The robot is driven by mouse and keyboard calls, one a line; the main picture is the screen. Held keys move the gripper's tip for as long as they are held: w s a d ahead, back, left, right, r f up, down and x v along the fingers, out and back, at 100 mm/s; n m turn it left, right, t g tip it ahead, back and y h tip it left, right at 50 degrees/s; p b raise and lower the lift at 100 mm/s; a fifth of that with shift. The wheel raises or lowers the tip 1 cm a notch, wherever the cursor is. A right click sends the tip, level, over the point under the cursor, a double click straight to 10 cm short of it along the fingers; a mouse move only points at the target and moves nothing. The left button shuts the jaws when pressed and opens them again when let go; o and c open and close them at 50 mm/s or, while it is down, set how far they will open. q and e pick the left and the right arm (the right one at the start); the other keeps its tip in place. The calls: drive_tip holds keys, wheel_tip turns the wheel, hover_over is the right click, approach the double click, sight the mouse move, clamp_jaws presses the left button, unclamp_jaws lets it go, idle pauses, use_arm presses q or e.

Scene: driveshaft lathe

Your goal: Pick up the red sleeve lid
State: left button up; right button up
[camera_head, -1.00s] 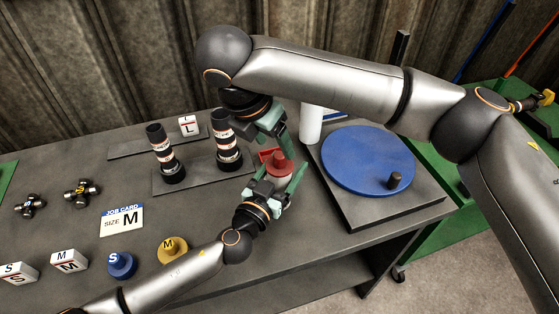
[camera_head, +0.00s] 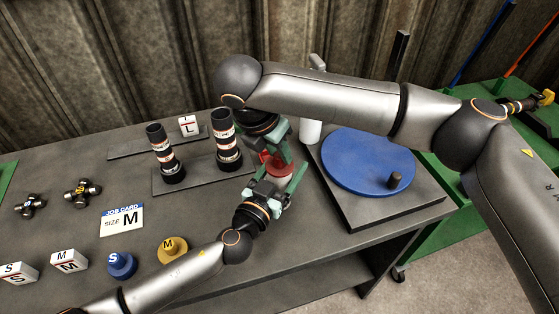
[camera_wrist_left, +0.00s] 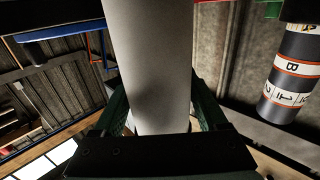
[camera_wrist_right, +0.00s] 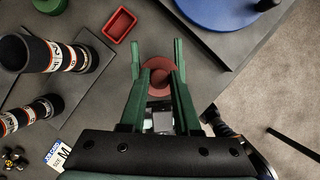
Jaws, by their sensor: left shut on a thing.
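The red sleeve lid (camera_head: 277,168) is a round disc with a small knob. It sits on top of a pale sleeve (camera_head: 284,183), partly hidden by my grippers. In the right wrist view I look down on the lid (camera_wrist_right: 163,88) between the green fingers. My left gripper (camera_head: 276,190) is shut on the pale sleeve, which stands upright between its fingers in the left wrist view (camera_wrist_left: 150,65). My right gripper (camera_head: 275,148) is over the lid. Its fingers (camera_wrist_right: 158,65) are open on either side of the knob, with gaps visible.
A small red tray (camera_wrist_right: 133,13) lies beside the lid. Two dark banded shafts (camera_head: 160,150) stand to the left. A yellow M piece (camera_head: 172,249) lies near my left arm.

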sight(278, 156)
use_arm(q)
drive_tip(key=shift+s+f, duration=0.1)
drive_tip(key=shift+f, duration=0.25)
use_arm(e)
clamp_jaws()
drive_tip(key=shift+r, duration=0.1)
wheel_tip(278, 156, up, 10)
use_arm(q)
drive_tip(key=o, duration=1)
drive_tip(key=shift+o, duration=1.3)
drive_tip(key=shift+r, duration=0.15)
drive_tip(key=shift+r, duration=0.1)
